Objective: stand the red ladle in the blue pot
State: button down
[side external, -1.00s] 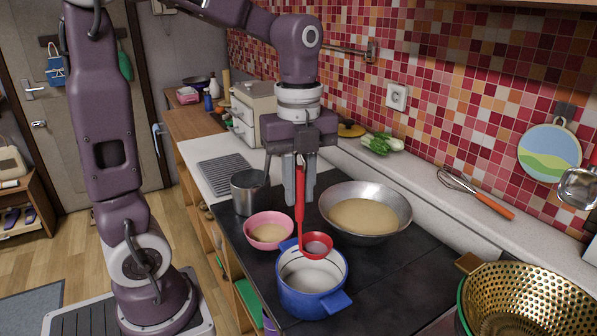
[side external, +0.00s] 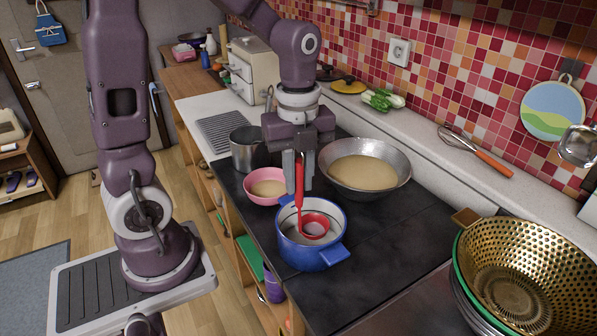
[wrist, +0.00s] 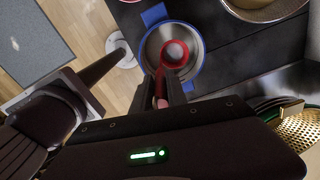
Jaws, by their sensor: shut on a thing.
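The red ladle (side external: 299,200) hangs upright from my gripper (side external: 298,176), which is shut on its handle. The ladle's bowl is at the mouth of the blue pot (side external: 313,254), within its rim as seen from the side. In the wrist view the ladle's round bowl (wrist: 175,53) also lies inside the ring of the blue pot (wrist: 197,78). I cannot tell whether the bowl touches the pot. The pot stands on the dark worktop, and its pale inside shows around the ladle.
A pink bowl (side external: 258,198) stands close behind the pot on the left. A wide metal pan (side external: 402,176) with tan contents stands behind on the right. A steel pot (side external: 240,155) is farther back. A gold colander (side external: 480,232) is at the right. The dark worktop right of the blue pot is clear.

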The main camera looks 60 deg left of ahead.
jog(key=c, duration=1.2)
grip_release()
jog(key=shift+c, duration=0.2)
jog(key=shift+r, duration=0.1)
notch_tip(320, 180, up, 7)
jog(key=shift+f, duration=0.1)
jog(key=s+d+r+n+t, duration=0.1)
jog(key=s+n, duration=0.4)
jog(key=n, duration=0.5)
jog(key=s+d+r+n+t, duration=0.1)
jog(key=s+d+n+t, duration=0.2)
jog(key=s+n, duration=0.3)
jog(key=n+t, duration=0.1)
jog(key=n, duration=0.3)
jog(key=shift+s+r+t, duration=0.2)
jog(key=shift+s+t, duration=0.1)
